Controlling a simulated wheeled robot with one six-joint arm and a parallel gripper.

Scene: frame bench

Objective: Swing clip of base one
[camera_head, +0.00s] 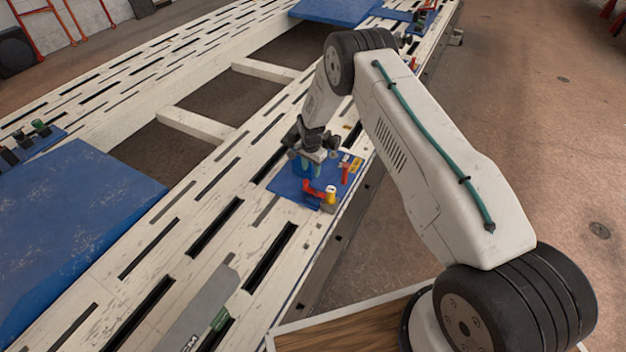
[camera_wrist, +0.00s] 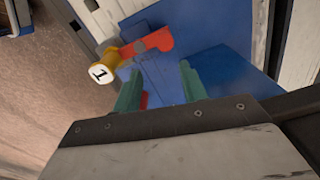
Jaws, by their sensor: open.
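Base one is a blue plate (camera_head: 285,187) on the slotted white frame bench. On it stands a yellow post with a white cap marked 1 (camera_wrist: 101,74), which also shows in the head view (camera_head: 330,196). A red clip arm (camera_wrist: 155,42) reaches from the yellow post across the blue plate; it also shows in the head view (camera_head: 312,187). My gripper (camera_head: 312,166) is over the plate, just behind the clip. In the wrist view its green fingers (camera_wrist: 160,88) are apart, with the clip beyond them. A bit of red shows beside the left finger, partly hidden.
A red and yellow fixture (camera_head: 346,170) stands at the right of the same plate. A large blue panel (camera_head: 75,225) lies at the left, and another (camera_head: 335,10) at the far end. A grey tool (camera_head: 200,312) lies on the near bench. Floor at the right is clear.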

